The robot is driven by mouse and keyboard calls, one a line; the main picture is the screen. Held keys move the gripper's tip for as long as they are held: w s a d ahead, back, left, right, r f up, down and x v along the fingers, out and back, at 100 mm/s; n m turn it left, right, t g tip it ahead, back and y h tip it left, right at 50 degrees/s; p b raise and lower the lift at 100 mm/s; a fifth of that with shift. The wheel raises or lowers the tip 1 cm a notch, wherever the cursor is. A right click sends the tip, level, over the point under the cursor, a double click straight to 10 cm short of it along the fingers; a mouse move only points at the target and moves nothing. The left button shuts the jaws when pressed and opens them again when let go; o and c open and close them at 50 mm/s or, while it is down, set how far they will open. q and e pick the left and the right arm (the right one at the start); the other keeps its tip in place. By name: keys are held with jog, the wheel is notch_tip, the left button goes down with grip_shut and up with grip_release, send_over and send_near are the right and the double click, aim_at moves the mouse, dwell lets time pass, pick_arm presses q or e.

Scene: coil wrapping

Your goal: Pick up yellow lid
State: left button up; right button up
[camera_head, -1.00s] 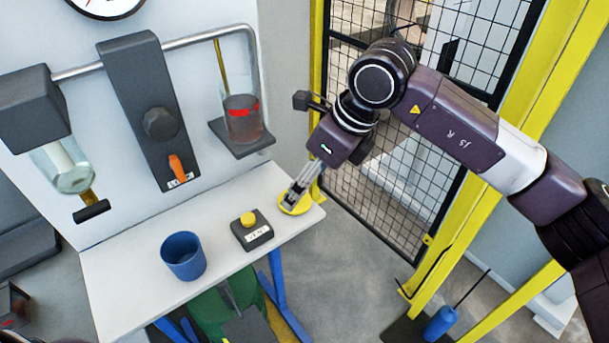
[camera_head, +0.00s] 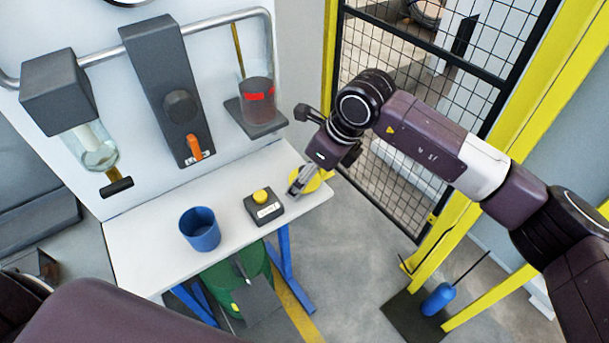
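The yellow lid (camera_head: 314,181) is at the right end of the white table, near its corner. My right gripper (camera_head: 294,191) comes down from the right and overlaps the lid's left part in the picture. Its fingers look close together. I cannot tell whether they grip the lid's edge or only rest over it, nor whether the lid is on the tabletop or slightly above it. My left gripper is not in view; only a dark link of my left arm shows at the bottom left.
The white table (camera_head: 150,250) also holds a dark box with a yellow button (camera_head: 261,196) and a blue cup (camera_head: 200,229). A clear container with red marking (camera_head: 258,98) stands on a shelf behind the lid. A mesh fence (camera_head: 400,150) is at the right.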

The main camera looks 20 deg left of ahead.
jog(key=c, duration=1.2)
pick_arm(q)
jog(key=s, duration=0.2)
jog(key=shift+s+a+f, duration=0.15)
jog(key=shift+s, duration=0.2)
pick_arm(e)
jog(key=shift+c, duration=0.2)
